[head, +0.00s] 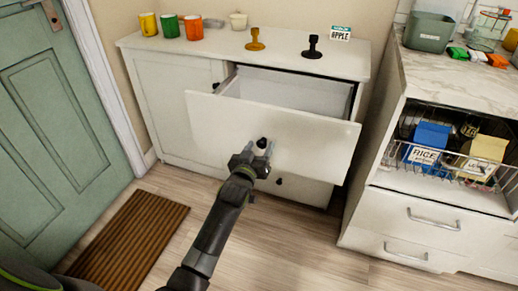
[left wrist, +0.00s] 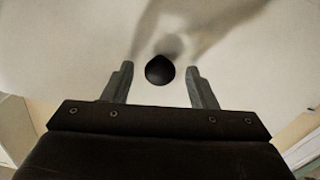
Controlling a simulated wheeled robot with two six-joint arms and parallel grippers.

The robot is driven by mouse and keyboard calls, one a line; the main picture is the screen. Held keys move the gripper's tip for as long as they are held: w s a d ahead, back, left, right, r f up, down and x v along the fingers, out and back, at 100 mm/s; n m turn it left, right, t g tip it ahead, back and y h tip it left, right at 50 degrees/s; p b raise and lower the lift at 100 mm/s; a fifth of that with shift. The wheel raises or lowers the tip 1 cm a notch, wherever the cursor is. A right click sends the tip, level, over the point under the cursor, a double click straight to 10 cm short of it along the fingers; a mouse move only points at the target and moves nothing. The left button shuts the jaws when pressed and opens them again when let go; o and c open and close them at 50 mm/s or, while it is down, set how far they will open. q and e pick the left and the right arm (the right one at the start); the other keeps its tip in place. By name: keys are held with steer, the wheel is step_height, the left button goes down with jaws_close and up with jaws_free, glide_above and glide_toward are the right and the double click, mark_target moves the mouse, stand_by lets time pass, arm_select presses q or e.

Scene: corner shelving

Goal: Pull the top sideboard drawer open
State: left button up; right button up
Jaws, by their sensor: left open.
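The white sideboard (head: 185,110) stands against the wall. Its top drawer (head: 215,112) is pulled well out, and the empty-looking inside (head: 290,90) shows behind the front panel. The drawer's round black knob (head: 262,143) is on the front; it also shows in the left wrist view (left wrist: 160,70). My left gripper (head: 262,153) is at the knob, with its fingers apart on either side of it. In the left wrist view my left gripper (left wrist: 163,82) is open, with gaps between both fingers and the knob. My right gripper is not in view.
A lower knob (head: 279,181) sits on the drawer below. A marble-topped cabinet (head: 450,70) is at right, a brown mat (head: 130,240) and green door (head: 60,110) at left. Wood floor is clear in front.

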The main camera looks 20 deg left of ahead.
arm_select(q)
steer(key=shift+s+p, duration=0.3)
steer(key=shift+s, duration=0.25)
steer(key=s+b, duration=0.1)
steer(key=s, duration=1.5)
steer(key=shift+s+a, duration=0.15)
steer(key=shift+a, duration=0.15)
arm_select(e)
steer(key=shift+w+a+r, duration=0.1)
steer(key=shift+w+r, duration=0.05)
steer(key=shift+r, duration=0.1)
